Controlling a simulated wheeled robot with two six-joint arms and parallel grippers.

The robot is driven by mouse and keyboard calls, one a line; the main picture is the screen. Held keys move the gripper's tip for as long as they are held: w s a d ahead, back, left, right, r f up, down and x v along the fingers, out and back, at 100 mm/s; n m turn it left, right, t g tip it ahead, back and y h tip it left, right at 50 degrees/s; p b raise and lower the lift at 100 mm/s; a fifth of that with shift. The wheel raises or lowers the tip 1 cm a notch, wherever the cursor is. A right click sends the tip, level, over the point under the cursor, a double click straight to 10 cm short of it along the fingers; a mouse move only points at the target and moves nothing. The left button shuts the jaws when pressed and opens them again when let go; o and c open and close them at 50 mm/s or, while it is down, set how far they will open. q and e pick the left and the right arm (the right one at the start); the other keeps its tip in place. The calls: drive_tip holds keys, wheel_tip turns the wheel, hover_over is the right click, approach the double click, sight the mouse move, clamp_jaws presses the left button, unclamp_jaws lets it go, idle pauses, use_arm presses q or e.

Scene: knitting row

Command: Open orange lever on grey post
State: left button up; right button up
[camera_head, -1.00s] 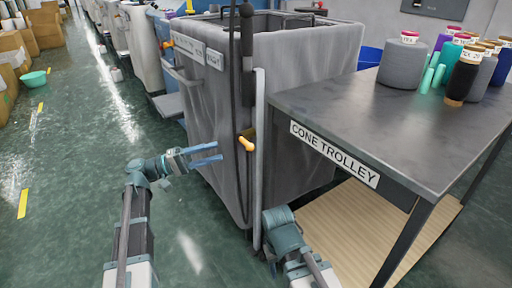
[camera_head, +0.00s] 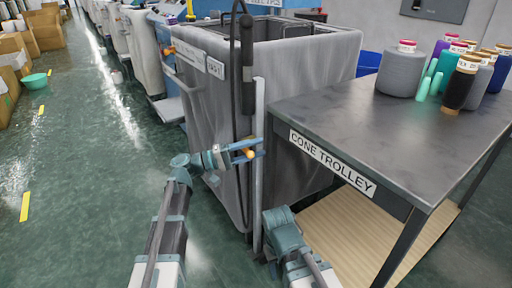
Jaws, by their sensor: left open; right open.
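The orange lever (camera_head: 249,154) sits on the grey post (camera_head: 258,195), which stands upright at the front corner of the grey bin. My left gripper (camera_head: 250,151) is open at the lever, with one blue finger above it and one below. The lever's end shows between the fingers; I cannot tell whether they touch it. My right gripper (camera_head: 270,262) is low, near the foot of the post and away from the lever. Its fingers are mostly hidden by my own arm.
The grey fabric bin (camera_head: 310,75) stands behind the post, with a dark hose (camera_head: 246,65) hanging at its corner. The cone trolley (camera_head: 370,125) is close on the right, with several yarn cones at its back.

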use_arm(q)
drive_tip(key=shift+d, duration=0.25)
clamp_jaws()
idle(1.4)
